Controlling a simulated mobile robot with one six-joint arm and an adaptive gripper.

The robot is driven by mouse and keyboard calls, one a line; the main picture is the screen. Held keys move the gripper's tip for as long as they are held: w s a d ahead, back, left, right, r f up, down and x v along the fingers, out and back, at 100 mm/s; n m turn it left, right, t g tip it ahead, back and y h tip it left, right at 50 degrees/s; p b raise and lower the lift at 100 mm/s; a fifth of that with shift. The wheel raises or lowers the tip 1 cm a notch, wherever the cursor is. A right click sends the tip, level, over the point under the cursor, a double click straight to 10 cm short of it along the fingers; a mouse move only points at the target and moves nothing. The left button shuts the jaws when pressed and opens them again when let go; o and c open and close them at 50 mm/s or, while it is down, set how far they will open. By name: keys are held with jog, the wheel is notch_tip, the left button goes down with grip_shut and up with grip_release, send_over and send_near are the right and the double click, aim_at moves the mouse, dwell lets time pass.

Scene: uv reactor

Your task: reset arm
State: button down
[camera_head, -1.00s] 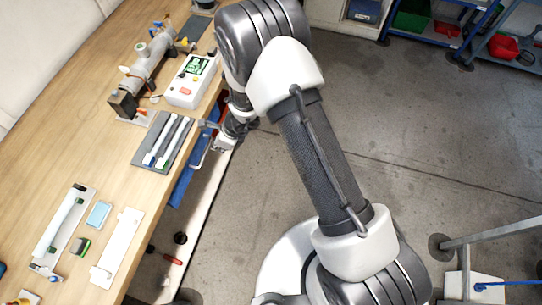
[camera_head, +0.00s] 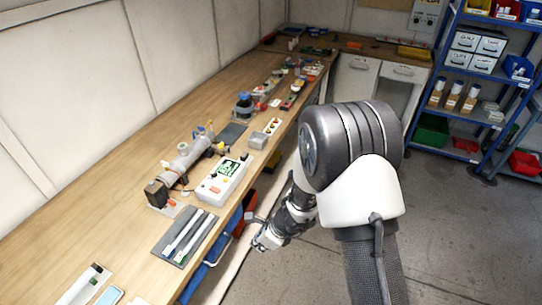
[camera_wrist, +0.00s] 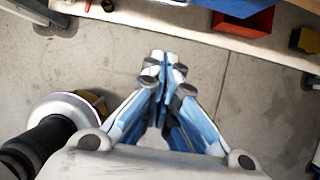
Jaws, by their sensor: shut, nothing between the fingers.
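My gripper (camera_wrist: 165,62) is shut and empty in the wrist view, its fingertips together above bare grey floor. In the head view my gripper (camera_head: 262,241) hangs beside the front edge of the wooden workbench (camera_head: 110,190), to the right of the grey mat with white tubes. My arm is folded, with a large dark joint in the middle of the head view. The finger detail is too small to read there.
On the bench are a grey reactor tube (camera_head: 187,160), a white control box with a green display (camera_head: 222,180) and a grey mat (camera_head: 168,250). A blue shelf rack (camera_head: 440,75) stands at the back right. Open floor (camera_head: 450,230) lies to the right.

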jog(key=s+d+r+n+t+y, duration=0.1)
jog(key=s+d+r+n, duration=0.15)
jog(key=r+n, duration=0.65)
jog(key=s+d+r+n, duration=0.2)
jog(key=s+r, duration=0.1)
jog(key=r, duration=1.2)
jog(key=s+d+r+n+t+h, duration=0.1)
jog(key=s+d+r+n+h, duration=0.2)
jog(key=s+d, duration=0.5)
jog(key=s+d+r+n+h, duration=0.2)
jog(key=s+d+r+n, duration=0.3)
jog(key=s+d+n, duration=0.3)
jog(key=shift+d+r+t+h+b, duration=0.15)
jog(key=shift+d+t+h+b, duration=0.15)
jog(key=shift+d+t+h, duration=0.1)
jog(key=shift+s, duration=0.1)
